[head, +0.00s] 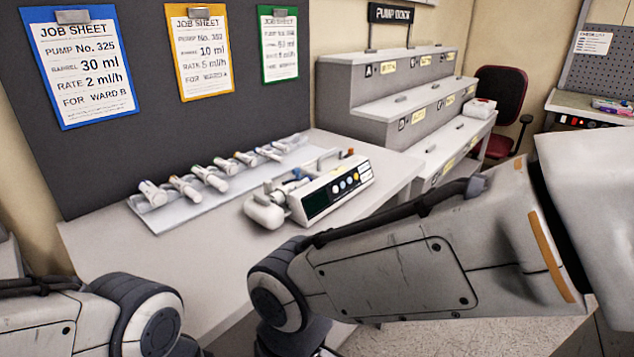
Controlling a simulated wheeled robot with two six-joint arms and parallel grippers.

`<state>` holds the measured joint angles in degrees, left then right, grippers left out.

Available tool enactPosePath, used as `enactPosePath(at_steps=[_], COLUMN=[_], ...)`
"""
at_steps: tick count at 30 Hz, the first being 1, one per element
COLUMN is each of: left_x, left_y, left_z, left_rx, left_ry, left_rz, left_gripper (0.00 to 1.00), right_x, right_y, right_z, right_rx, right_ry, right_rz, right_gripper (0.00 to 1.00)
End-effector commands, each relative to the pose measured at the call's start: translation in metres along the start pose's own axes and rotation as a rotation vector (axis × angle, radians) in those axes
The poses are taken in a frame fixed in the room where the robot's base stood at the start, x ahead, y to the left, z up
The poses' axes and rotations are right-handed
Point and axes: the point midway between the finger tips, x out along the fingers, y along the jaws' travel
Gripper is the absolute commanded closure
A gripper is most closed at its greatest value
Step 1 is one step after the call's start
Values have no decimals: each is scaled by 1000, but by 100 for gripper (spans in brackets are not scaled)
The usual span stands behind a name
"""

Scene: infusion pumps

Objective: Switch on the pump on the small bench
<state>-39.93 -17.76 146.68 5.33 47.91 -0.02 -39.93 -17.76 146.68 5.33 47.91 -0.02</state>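The infusion pump (341,198) is a white, box-shaped unit lying on the small bench (240,265). Parts of my two arms cross the lower picture, in front of the bench. Neither gripper shows, so their fingers are hidden from me.
A rack of several syringes (160,217) lies behind the pump, to the left. Three job sheets (82,68) hang on the dark board. A stepped grey pump dock (350,110) stands to the right, with a white box (480,108) on it. A red chair (500,95) is farther back.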

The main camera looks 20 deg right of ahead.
Motion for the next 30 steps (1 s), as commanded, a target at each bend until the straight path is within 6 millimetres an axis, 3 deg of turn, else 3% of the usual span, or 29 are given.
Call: enactPosePath(at_steps=[2, 6, 30], left_x=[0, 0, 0], left_y=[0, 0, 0], left_z=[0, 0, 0], left_rx=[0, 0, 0], left_ry=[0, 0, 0], left_rz=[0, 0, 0], left_gripper=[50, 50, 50], right_x=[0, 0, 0], right_y=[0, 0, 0], right_z=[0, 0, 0], right_rx=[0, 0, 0], right_ry=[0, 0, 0], right_rz=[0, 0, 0], right_gripper=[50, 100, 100])
